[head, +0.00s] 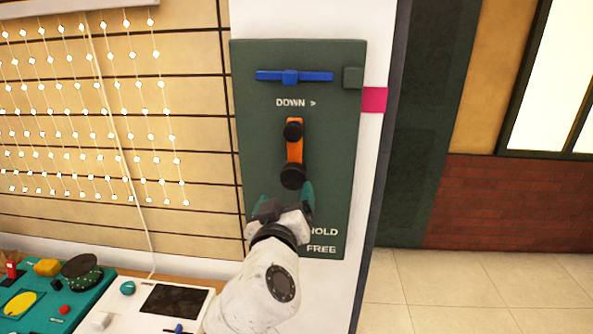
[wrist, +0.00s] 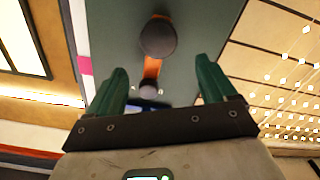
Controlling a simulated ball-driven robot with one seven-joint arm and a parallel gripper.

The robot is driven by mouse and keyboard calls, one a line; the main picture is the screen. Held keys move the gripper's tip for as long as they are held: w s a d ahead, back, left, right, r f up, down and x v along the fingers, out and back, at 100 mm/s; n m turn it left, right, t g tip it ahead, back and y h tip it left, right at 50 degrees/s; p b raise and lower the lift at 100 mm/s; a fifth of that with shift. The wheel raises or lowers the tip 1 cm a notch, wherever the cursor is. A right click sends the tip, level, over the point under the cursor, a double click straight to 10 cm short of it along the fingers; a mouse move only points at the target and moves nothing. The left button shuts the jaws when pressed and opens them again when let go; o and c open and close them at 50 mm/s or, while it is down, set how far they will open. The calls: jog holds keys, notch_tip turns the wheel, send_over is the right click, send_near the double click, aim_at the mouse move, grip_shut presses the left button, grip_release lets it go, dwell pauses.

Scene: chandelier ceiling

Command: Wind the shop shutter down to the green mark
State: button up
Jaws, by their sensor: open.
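An orange crank arm (head: 294,152) is mounted on a dark green panel (head: 338,130) and hangs straight down. Its black hub is at the top and its round black knob (head: 292,176) at the bottom. The word DOWN with an arrow to the right is above it. In the wrist view the knob (wrist: 157,38) lies between and beyond the green fingers. My gripper (head: 284,196) is open and empty just below the knob. It also shows in the wrist view (wrist: 162,75). I cannot identify the shutter or a green mark.
A blue bar (head: 312,76) and a small dark green block (head: 352,77) are above the crank. HOLD and FREE labels sit low on the panel, partly beside my wrist. A pink patch (head: 374,100) is on the white post. Counter devices (head: 170,300) stand lower left. Floor at right is clear.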

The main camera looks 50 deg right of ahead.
aim_at(291, 177)
jog(key=p+x, duration=0.1)
jog(key=x, duration=0.9)
jog(key=shift+w+d+p, duration=0.15)
jog(key=shift+d+p, duration=0.05)
jog(key=shift+p, duration=0.15)
jog(key=shift+f, duration=0.1)
jog(key=c, duration=1.4)
